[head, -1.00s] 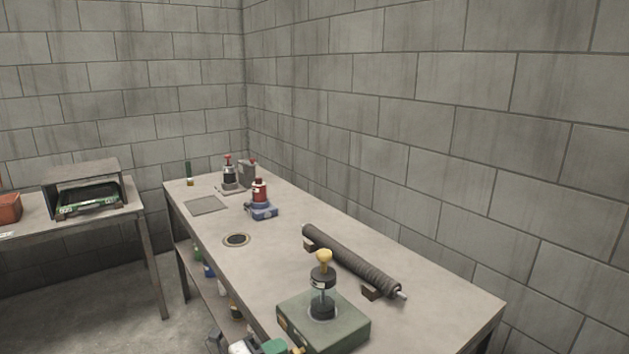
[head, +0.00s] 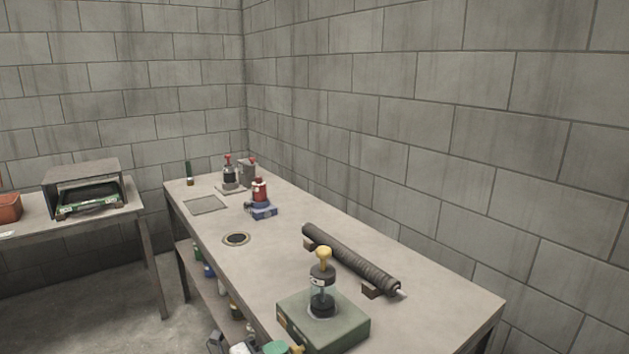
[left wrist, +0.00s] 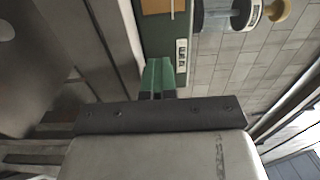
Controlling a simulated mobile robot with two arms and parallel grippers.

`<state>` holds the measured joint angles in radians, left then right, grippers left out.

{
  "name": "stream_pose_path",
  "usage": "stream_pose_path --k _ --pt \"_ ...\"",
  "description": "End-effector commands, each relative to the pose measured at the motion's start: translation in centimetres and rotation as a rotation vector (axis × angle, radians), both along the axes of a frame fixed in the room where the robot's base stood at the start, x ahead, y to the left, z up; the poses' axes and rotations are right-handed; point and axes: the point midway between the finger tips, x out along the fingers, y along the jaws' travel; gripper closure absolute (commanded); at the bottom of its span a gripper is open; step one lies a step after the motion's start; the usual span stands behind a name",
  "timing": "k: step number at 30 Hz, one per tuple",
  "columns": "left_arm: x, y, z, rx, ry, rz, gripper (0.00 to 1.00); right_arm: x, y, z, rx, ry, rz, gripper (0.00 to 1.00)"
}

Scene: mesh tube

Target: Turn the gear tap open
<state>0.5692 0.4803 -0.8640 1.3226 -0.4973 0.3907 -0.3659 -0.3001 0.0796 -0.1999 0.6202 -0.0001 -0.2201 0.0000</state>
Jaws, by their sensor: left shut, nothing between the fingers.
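A green box (head: 345,332) stands at the near end of the bench. On it is a clear cylinder (head: 318,297) with a dark cap and a yellow knob (head: 323,253). A small yellow piece (head: 297,348) shows low at the box's left side; I cannot tell whether it is the gear tap. My left gripper (head: 277,348) is at the bottom edge, beside the box's left side. In the left wrist view its green fingers (left wrist: 158,73) are shut and empty, in front of the green box (left wrist: 182,82). An orange panel (left wrist: 158,6) shows on the box. My right gripper is not in view.
A dark ribbed tube (head: 350,258) lies on supports behind the box. A round dark-centred inset (head: 236,239) and a red-and-blue device (head: 260,205) are farther back on the bench (head: 420,322). The bench's right front corner is clear.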

Motion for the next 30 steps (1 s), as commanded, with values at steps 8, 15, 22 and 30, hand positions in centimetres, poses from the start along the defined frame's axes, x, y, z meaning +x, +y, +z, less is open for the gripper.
stream_pose_path --k 8,15,22,30 --pt "-0.1 0.5 -0.9 0.013 0.011 0.003 1.0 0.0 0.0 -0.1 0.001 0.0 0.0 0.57" --pt "-1.7 3.1 -0.7 0.012 0.011 0.005 1.0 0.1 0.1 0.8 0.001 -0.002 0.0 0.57" --pt "-3.0 4.9 -0.5 0.006 0.007 0.003 1.0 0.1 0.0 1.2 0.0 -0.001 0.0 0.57" --pt "-3.1 5.1 -0.4 0.004 0.004 0.001 1.0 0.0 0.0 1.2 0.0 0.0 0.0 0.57"
